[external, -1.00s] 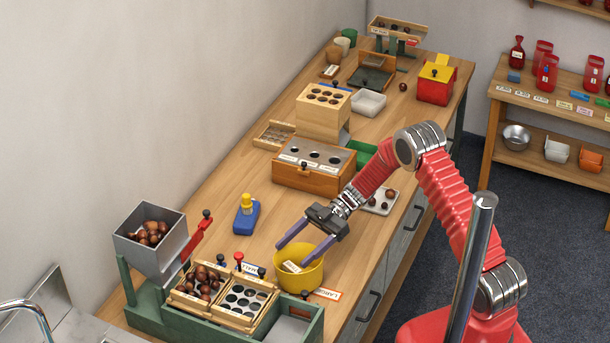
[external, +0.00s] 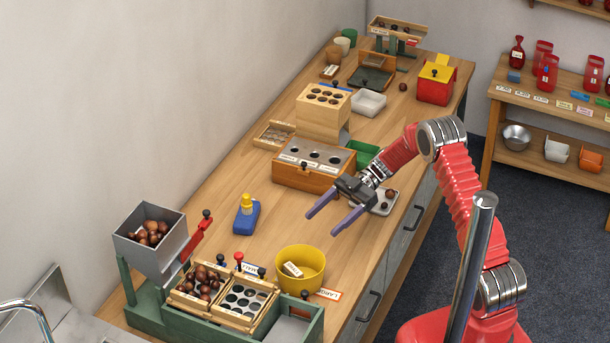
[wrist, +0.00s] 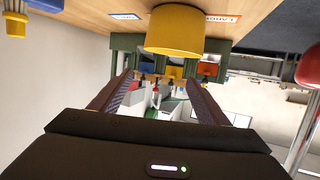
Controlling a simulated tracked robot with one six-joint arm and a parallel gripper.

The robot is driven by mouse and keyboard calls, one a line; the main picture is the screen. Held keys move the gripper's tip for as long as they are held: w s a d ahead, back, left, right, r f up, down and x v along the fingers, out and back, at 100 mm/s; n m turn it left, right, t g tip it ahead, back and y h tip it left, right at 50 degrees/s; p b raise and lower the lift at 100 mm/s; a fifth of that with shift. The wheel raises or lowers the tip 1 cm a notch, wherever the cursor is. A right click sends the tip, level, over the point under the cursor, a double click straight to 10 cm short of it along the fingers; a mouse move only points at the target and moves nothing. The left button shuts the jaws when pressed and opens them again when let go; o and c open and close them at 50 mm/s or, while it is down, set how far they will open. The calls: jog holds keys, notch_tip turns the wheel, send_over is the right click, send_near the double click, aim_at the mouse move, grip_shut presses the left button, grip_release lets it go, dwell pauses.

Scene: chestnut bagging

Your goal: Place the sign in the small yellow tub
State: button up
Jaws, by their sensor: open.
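The small yellow tub (external: 301,277) stands on the workbench behind the green sorting frame. A small cream sign (external: 292,269) with dark lettering lies tilted inside the tub, against its inner wall. My gripper (external: 328,218) is open and empty, raised above the bench, up and to the right of the tub and apart from it. In the wrist view the tub (wrist: 175,32) shows from outside at the top, beyond my open fingers (wrist: 158,95); the sign inside is hidden there.
The green sorting frame (external: 203,325) with chestnut trays stands in front of the tub. A LARGE label (external: 328,294) lies at the tub's right. A blue block with a yellow top (external: 246,216) and a wooden box (external: 306,178) stand farther back. Bare bench lies between.

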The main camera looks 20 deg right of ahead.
jog(key=shift+r, duration=0.1)
dwell(0.7)
jog(key=s+d+r+m+t+h, duration=0.2)
jog(key=s+d+r+m+h, duration=0.3)
jog(key=r, duration=0.3)
jog(key=s+d+r+m+t+h, duration=0.1)
jog(key=s+d+r+m+h, duration=0.2)
jog(key=s+r+m, duration=0.3)
jog(key=s+d+r+m+t+h, duration=0.3)
jog(key=s+d+m+t, duration=0.1)
jog(key=s+d+m, duration=0.1)
jog(key=s+d+r+m+t+h, duration=0.3)
jog(key=s+d+m, duration=0.3)
jog(key=s+d, duration=0.2)
jog(key=shift+s+r+t, duration=0.6)
jog(key=shift+s+r, duration=0.15)
jog(key=shift+s, duration=0.5)
